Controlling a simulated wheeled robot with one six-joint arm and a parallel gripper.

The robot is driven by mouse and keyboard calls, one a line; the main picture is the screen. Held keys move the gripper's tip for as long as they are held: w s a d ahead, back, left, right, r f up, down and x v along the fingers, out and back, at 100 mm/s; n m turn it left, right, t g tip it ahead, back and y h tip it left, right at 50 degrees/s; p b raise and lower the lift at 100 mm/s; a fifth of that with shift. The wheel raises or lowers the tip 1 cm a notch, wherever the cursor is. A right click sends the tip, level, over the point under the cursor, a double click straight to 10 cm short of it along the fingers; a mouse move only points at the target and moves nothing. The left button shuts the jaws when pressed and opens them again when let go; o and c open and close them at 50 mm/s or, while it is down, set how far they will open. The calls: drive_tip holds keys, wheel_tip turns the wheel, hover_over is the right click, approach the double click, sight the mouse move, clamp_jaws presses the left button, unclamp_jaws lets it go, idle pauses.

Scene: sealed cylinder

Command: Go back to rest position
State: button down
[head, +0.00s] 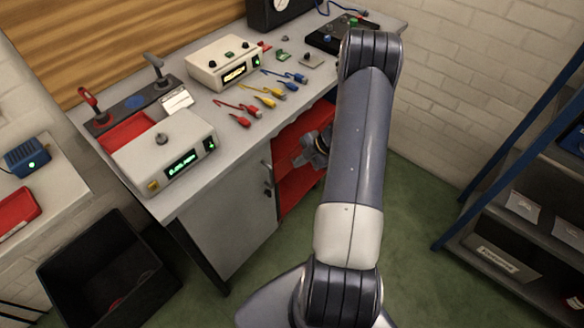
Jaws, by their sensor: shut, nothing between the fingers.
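My arm rises from the bottom centre to the right end of the workbench (240,135), where it bends down. My gripper (304,158) shows partly beside the arm, low in front of the bench's open red-lined compartment (292,185). The forearm hides the rest of it. It is shut and I see nothing held in it. No sealed cylinder can be made out in this view.
The bench carries two instrument boxes (165,152) (223,62), several coloured cables (268,93) and a red tray (128,133). A black bin (105,275) stands at lower left. A blue-framed shelf (500,235) stands at right. Green floor (415,215) lies open between bench and shelf.

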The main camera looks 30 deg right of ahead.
drive_tip(key=shift+v, duration=1.45)
drive_tip(key=shift+f, duration=0.1)
